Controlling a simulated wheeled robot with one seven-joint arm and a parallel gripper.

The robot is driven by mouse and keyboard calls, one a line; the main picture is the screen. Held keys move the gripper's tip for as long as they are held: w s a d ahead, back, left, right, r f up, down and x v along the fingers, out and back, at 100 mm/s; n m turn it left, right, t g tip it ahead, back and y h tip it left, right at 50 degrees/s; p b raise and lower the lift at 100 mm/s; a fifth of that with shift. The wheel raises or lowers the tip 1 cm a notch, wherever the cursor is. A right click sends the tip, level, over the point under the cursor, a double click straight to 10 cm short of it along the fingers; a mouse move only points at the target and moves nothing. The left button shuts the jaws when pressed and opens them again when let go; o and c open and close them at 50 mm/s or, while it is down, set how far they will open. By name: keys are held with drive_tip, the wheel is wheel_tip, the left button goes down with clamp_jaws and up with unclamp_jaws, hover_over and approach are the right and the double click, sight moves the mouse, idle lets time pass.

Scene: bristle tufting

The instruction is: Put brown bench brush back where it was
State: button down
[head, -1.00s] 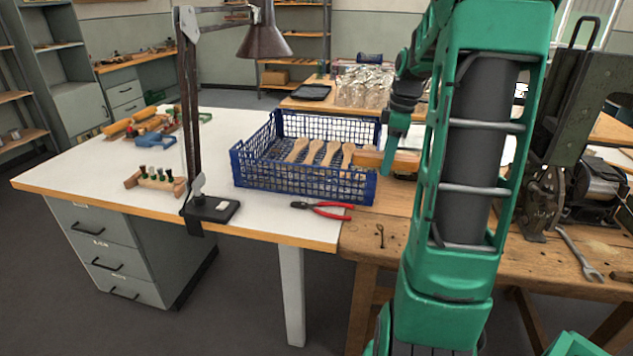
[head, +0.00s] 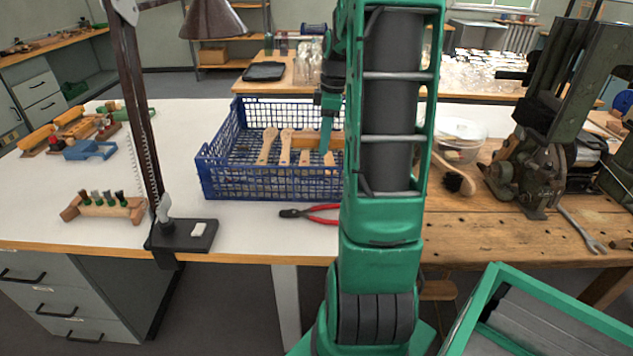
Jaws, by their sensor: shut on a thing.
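My gripper (head: 327,132) points down over the right part of the blue mesh crate (head: 222,160), partly hidden by my arm. It is shut on an orange-brown wooden piece, which looks like the brown bench brush (head: 304,139). Its right end is hidden behind my arm, and I cannot see its bristles. The brush lies crosswise behind several pale wooden handles (head: 267,146) that lean in the crate. I cannot tell whether it touches the crate or the handles.
A black lamp base (head: 182,237) and red-handled pliers (head: 322,214) lie near the front edge. A small rack (head: 102,207) stands left. On the right bench are a dark-bristled brush (head: 455,182), a clear tub (head: 462,135) and a heavy machine (head: 527,165).

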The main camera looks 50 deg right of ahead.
wheel_tip(320, 180, down, 14)
drive_tip(key=shift+f, duration=0.1)
idle(0.5)
drive_tip(key=c, duration=1.5)
unclamp_jaws()
drive_tip(key=shift+o, duration=0.2)
